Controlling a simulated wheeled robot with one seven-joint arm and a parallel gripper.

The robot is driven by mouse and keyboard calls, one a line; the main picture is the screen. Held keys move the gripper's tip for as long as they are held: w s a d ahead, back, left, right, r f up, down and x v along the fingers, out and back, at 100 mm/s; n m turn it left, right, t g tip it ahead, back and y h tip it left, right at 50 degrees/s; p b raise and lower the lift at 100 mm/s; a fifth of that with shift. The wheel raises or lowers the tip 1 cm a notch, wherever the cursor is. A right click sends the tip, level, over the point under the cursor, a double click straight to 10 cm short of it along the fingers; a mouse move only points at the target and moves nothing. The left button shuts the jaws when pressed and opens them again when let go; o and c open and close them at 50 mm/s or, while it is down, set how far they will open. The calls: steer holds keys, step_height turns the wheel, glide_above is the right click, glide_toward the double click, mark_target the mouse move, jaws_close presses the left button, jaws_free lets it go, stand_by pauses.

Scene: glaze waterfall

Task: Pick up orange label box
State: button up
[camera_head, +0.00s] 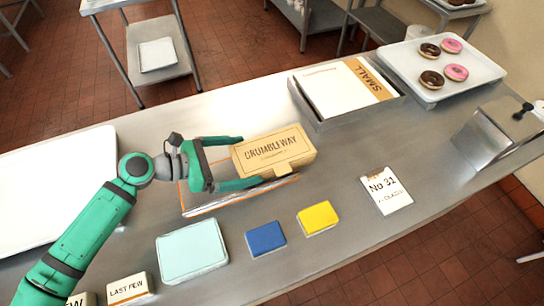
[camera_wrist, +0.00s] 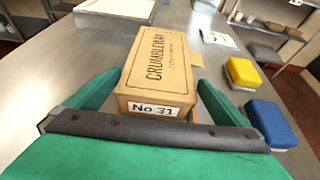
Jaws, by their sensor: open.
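A tan cardboard box (camera_head: 274,152) printed "CRUMBLEWAY" lies on the steel counter, partly over an orange-outlined rectangle (camera_head: 208,207). In the wrist view the box (camera_wrist: 163,62) shows a white "No 31" label (camera_wrist: 153,109) on its near end. My gripper (camera_head: 251,160) is open, with one green finger along each long side of the box's near end. Whether the fingers touch it I cannot tell. Another, pale box (camera_head: 335,90) with an orange-tan band marked "SMALL" (camera_head: 370,79) sits in a grey tray at the back.
A pale blue box (camera_head: 191,250), a blue box (camera_head: 265,238) and a yellow box (camera_head: 318,218) lie in front. A "No 31" card (camera_head: 386,191) lies to the right. A donut tray (camera_head: 480,74) and a metal dispenser (camera_head: 494,137) stand further right. A white tray (camera_head: 50,190) is at left.

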mark_target(259, 158)
steer(key=shift+x, duration=2.8)
steer(key=shift+r, duration=0.1)
steer(key=c, duration=0.8)
